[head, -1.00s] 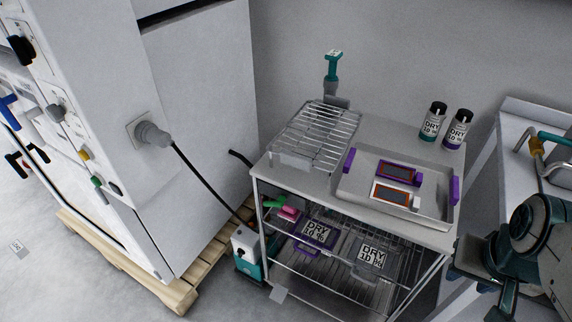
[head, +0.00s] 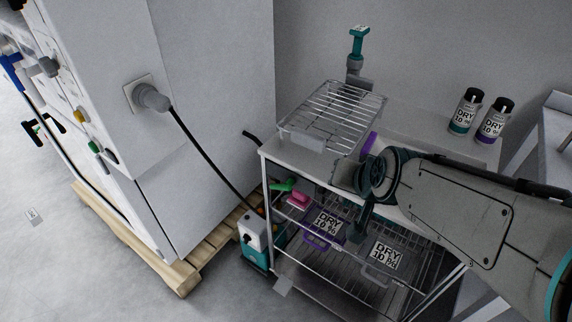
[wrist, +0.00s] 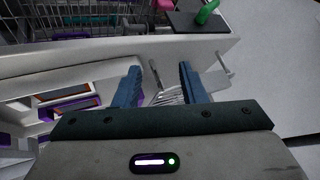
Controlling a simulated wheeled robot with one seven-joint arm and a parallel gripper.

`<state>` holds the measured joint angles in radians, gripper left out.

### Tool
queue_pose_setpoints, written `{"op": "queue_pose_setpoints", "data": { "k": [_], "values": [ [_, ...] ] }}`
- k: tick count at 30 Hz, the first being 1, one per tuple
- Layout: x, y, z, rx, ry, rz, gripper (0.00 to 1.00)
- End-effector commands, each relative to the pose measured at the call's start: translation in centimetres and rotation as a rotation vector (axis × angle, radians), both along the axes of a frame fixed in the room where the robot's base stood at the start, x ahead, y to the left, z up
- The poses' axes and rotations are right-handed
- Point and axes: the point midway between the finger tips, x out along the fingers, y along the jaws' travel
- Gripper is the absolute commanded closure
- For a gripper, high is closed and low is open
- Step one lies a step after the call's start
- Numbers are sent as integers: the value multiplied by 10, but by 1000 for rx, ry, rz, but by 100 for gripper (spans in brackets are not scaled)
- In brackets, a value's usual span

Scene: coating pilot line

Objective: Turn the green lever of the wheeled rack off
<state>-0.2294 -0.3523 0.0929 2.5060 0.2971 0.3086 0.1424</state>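The green lever (head: 283,186) sits at the left end of the wheeled rack (head: 264,185), just under its top. It points sideways, away from a dark mount, and looks small here. In the wrist view the green lever (wrist: 207,13) stands on a dark plate near the top edge, beyond the fingertips and to the right. My gripper (wrist: 158,78) is open and empty, its two blue fingers apart, not touching the lever. In the head view my arm reaches over the rack's front edge and hides much of the tray.
A wire grid (head: 333,112) lies on the rack top, near a teal-handled fitting (head: 357,45) behind it. Two DRY jars (head: 466,112) stand at the back right. A pink item (head: 298,200) is close beside the lever. A cabinet with a black cable (head: 205,160) stands left.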

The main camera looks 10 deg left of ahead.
Motion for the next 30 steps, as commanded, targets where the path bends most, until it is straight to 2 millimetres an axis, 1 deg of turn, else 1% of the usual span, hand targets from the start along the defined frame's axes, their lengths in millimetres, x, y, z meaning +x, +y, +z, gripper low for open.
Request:
{"op": "queue_pose_setpoints", "data": {
  "k": [1,3,6,9,12,16,21,24,27,30],
  "values": [
    [8,24,-27,54,-48,-2,62],
    [18,53,-39,135,-118,-25,62],
    [27,87,-55,247,-210,-73,62],
    [30,116,-73,353,-293,-132,62],
    [28,137,-91,447,-373,-202,62],
    [18,156,-117,549,-472,-300,62],
    [-2,163,-145,635,-594,-416,62],
    [-14,163,-155,662,-649,-463,62],
    [-22,162,-159,678,-690,-493,62],
    [-24,160,-160,683,-711,-511,62]
  ]
}}
